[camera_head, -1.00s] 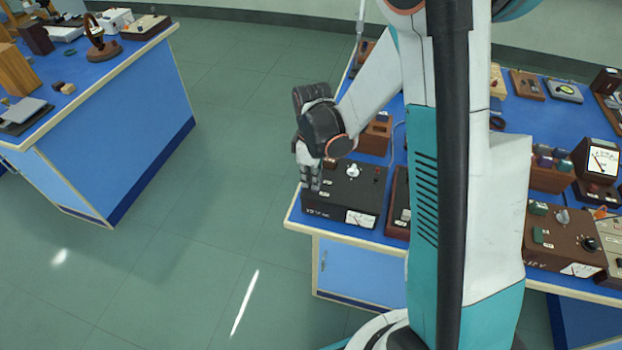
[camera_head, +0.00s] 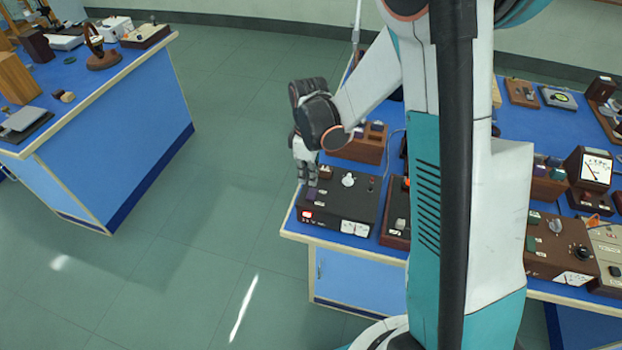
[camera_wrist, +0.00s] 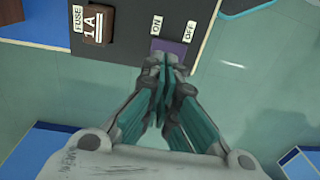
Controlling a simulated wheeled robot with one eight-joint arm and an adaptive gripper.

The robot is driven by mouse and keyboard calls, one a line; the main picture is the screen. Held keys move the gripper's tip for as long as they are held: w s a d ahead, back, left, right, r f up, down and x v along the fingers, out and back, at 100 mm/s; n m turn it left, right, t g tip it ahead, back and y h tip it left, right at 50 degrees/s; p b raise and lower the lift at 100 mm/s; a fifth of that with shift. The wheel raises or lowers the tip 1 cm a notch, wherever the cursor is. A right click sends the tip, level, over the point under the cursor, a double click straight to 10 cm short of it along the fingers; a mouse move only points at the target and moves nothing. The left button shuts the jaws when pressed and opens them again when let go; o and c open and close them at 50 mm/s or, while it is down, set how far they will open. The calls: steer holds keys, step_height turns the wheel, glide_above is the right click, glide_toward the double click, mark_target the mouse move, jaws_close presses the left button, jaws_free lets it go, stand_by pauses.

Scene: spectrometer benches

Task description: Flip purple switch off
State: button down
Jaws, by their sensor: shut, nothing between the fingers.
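The purple switch (camera_wrist: 171,47) is on the edge of a dark box (camera_wrist: 128,55) in the wrist view, by an ON label (camera_wrist: 157,25) and an OFF label (camera_wrist: 190,31). It also shows at the left of the box top in the head view (camera_head: 311,194). My gripper (camera_wrist: 165,66) is shut and empty, its fingertips just at the switch's lower edge. Whether they touch it I cannot tell. In the head view my gripper (camera_head: 308,182) points down over the box's left end. The fingers hide part of the switch. Its tilt is unclear.
A brown fuse block (camera_wrist: 95,24) marked 1 A sits beside the switch. A light knob (camera_head: 348,180) stands on the box. A wooden block (camera_head: 358,148) is behind it, and another dark device (camera_head: 396,222) is close on the right. Open floor (camera_head: 215,215) lies left.

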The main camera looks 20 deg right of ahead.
mark_target(312, 194)
step_height(312, 194, up, 11)
steer(key=w+p, duration=0.1)
steer(key=p, duration=0.1)
steer(key=shift+d+f, duration=0.15)
steer(key=shift+d, duration=0.3)
steer(key=shift+w+f, duration=0.1)
steer(key=b, duration=0.2)
steer(key=a+b, duration=0.1)
steer(key=b, duration=0.1)
steer(key=shift+s+r+g+y, duration=0.3)
steer(key=shift+s+g, duration=0.1)
steer(key=shift+b, duration=0.3)
steer(key=f+b, duration=0.1)
steer(key=f, duration=0.3)
steer(key=s+f+b, duration=0.1)
steer(key=f+b, duration=0.1)
steer(key=f, duration=0.3)
steer(key=a+f+b, duration=0.1)
steer(key=f, duration=0.3)
steer(key=shift+s+a+f+b, duration=0.1)
steer(key=shift+s+f+b, duration=0.2)
steer(key=shift+b, duration=0.1)
steer(key=shift+f, duration=0.15)
